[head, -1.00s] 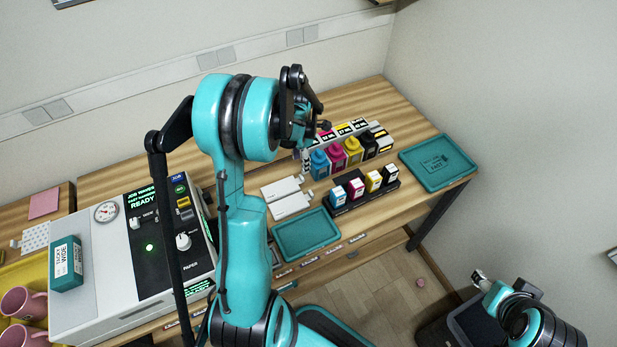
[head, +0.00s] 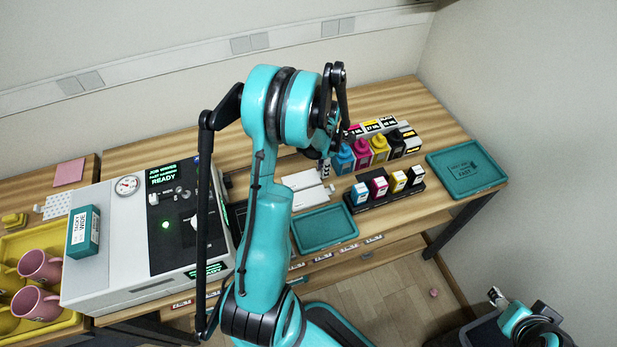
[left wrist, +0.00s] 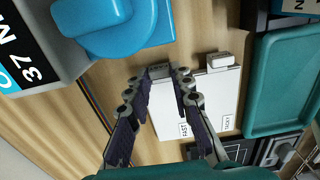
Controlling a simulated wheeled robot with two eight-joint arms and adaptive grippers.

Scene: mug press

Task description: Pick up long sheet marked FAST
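The long white sheet marked FAST (left wrist: 166,112) lies flat on the wooden bench in the left wrist view, with a small grey-white clip-like piece at its far end. A second white sheet marked TACKY (left wrist: 220,98) lies right beside it. In the head view the white sheets (head: 306,186) lie left of the ink bottles, partly behind my left arm. My left gripper (left wrist: 157,84) is open, its fingers on either side of the FAST sheet in the picture; I cannot tell whether they touch it. My right gripper (head: 497,296) is low at the far right, away from the bench.
Ink bottles (head: 362,153) and a cartridge rack (head: 384,196) stand right of the sheets. A blue bottle (left wrist: 120,28) is close to the left gripper. A teal tray (head: 324,229) is in front, another (head: 466,168) far right. The press (head: 140,240) stands left.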

